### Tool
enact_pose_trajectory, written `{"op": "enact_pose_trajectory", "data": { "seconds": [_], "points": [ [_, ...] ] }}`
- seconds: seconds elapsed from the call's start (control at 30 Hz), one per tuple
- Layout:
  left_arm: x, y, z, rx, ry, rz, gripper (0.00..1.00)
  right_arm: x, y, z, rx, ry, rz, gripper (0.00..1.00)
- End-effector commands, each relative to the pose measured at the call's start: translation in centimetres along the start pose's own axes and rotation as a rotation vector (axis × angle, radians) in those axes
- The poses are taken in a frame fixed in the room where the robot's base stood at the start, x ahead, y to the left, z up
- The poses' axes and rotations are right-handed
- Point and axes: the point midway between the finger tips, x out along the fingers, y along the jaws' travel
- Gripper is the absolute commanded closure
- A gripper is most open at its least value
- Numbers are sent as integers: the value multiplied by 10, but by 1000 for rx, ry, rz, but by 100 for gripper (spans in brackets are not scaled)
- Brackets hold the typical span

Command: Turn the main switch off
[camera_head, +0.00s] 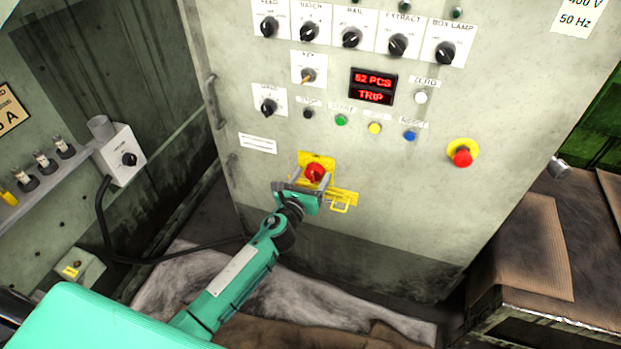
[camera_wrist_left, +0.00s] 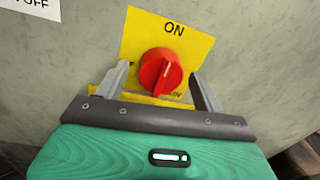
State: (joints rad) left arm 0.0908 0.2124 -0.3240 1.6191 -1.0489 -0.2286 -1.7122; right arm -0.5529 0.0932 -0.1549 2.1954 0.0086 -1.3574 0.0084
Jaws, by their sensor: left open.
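The main switch (camera_head: 315,172) is a red rotary knob on a yellow plate, low on the pale cabinet front. In the left wrist view the red knob (camera_wrist_left: 161,72) sits below the word ON, with its ridge near upright and tilted slightly. My left gripper (camera_head: 312,181) is open, with one finger on each side of the knob. In the left wrist view its fingers (camera_wrist_left: 160,84) stand apart with a gap to the knob on both sides; I cannot tell how deep they reach. My right gripper is not in view.
A yellow hasp (camera_head: 342,200) sticks out just right of the switch. A red emergency button (camera_head: 462,157) is farther right. Above are a red display (camera_head: 373,87) reading 52 PCS TRIP, push buttons and black selector knobs. A black cable (camera_head: 150,260) hangs at left.

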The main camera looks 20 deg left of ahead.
Motion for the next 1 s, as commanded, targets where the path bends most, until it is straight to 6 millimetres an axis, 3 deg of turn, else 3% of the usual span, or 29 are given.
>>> {"op": "enact_pose_trajectory", "data": {
  "seconds": [0.17,0.4,0.77,1.0],
  "points": [
    [0,0,0,0,0,0,31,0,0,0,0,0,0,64],
    [0,0,0,0,0,0,75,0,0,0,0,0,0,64],
    [0,0,-1,-54,-5,-1,75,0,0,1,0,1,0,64],
    [0,0,-2,-209,-16,-3,75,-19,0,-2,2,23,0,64]
  ]
}}
